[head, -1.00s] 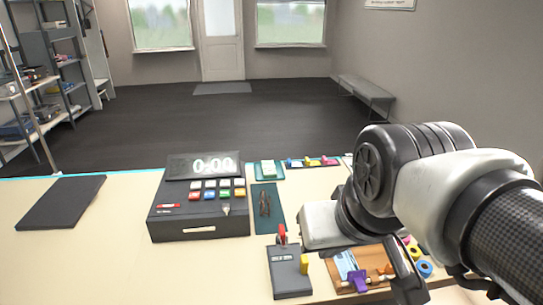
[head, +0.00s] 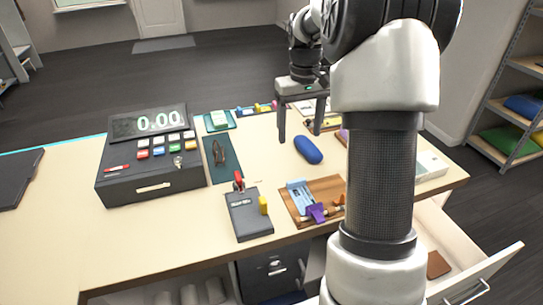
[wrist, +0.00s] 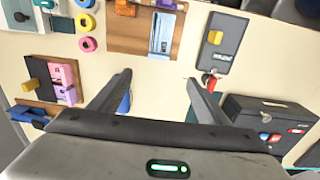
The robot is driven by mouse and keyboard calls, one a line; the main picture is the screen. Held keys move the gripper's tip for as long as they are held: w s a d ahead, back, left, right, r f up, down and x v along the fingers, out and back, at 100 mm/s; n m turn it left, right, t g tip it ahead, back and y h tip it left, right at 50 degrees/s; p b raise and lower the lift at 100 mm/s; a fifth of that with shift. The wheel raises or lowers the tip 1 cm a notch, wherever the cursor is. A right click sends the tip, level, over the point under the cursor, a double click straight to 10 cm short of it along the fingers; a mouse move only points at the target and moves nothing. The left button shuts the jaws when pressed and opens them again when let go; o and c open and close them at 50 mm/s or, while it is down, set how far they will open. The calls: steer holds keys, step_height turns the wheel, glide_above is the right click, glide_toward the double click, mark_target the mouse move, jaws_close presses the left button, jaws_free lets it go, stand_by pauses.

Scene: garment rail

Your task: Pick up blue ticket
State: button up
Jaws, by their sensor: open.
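A light blue, card-like piece (head: 299,196) lies on the brown wooden board (head: 327,187) near the front of the counter. It is the likeliest blue ticket, but I cannot read it for sure. In the wrist view this piece (wrist: 160,35) is at the top, on the board (wrist: 127,40). A purple clip-like piece (head: 317,212) is beside it. My gripper (head: 300,130) is open and empty, pointing down above the counter behind the board, near a blue rounded case (head: 308,149). In the wrist view its fingers (wrist: 157,82) are spread with bare counter between them.
A till (head: 150,160) and a dark grey device with a yellow piece (head: 249,214) stand left of the board. A teal mat with glasses (head: 221,158) lies behind. Small coloured pieces (head: 258,107) sit at the back edge. An open drawer (head: 460,250) juts out at front right.

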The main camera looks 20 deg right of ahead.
mark_target(297, 181)
steer(key=f, duration=1.8)
steer(key=shift+w+d+f+p, duration=0.3)
steer(key=shift+f+p, duration=0.05)
steer(key=shift+f, duration=0.05)
steer(key=shift+c, duration=0.2)
steer(key=c, duration=1.1)
